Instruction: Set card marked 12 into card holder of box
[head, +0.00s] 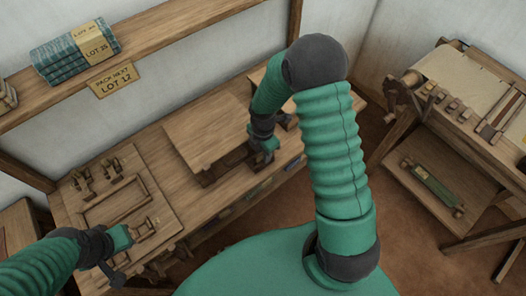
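A wooden box (212,128) with a broad flat panel on top stands on the workbench in the middle of the head view. Its dark lower front shows below the panel. My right gripper (264,153) points down close to the box's right front corner; whether it touches is unclear. My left gripper (116,252) is low at the left, over the front of a wooden board with fittings. Both grippers' fingers are too small or turned to show whether they are open. I cannot make out the card marked 12 or the card holder.
A sign (114,80) on the shelf edge reads "PACK NEXT LOT 12". A stack of teal cloth bundles (75,52) labelled LOT 15 lies on the shelf (160,32). Small coloured pieces line the bench front (225,212). A loom (470,100) stands at the right, with open floor before it.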

